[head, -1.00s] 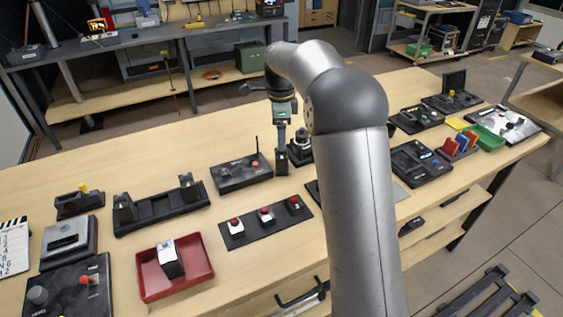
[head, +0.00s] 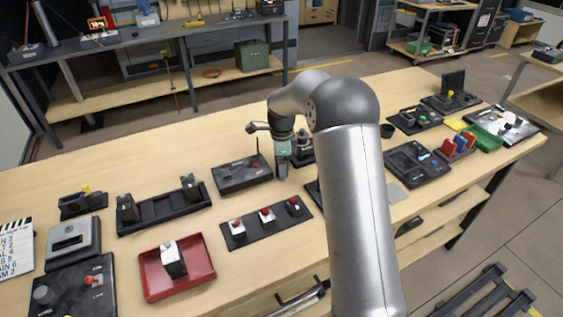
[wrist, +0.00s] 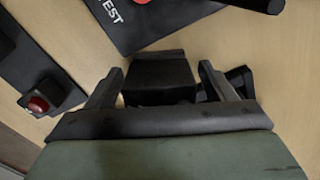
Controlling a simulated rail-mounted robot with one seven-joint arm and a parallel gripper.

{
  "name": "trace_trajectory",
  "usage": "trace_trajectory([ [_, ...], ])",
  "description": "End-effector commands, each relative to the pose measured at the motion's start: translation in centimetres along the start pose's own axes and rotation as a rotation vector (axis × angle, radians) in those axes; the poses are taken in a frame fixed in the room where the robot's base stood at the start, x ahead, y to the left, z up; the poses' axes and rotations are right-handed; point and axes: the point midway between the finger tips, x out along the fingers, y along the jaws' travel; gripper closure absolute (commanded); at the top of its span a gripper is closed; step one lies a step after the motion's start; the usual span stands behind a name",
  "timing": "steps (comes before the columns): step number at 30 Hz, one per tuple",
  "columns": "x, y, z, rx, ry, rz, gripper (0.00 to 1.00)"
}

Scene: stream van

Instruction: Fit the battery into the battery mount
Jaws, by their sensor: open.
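My gripper (head: 283,170) is low over the middle of the table, pointing down beside the black box with an antenna. In the wrist view, its two dark fingers (wrist: 160,74) stand apart on either side of a black block (wrist: 158,82). The block seems to be the battery; I cannot tell whether the fingers touch it. In the head view the gripper mostly hides the block. I cannot tell for sure which fixture is the battery mount. A long black holder with two upright posts (head: 160,212) lies at left.
The black box with the antenna (head: 240,174) is close to my gripper's left; its TEST panel (wrist: 125,22) shows in the wrist view. A black strip with red-topped pieces (head: 250,236) lies in front. A red tray (head: 150,292) is front left. Several devices fill the right end.

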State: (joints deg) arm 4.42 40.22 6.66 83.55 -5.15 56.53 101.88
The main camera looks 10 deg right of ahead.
Motion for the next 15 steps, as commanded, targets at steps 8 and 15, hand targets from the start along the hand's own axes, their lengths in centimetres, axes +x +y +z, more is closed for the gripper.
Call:
trace_trajectory([
  [8,-0.02,-0.01,-0.02,0.001,0.0,0.0,0.71],
  [15,-0.11,-0.04,-0.02,0.001,0.0,-0.001,0.85],
])
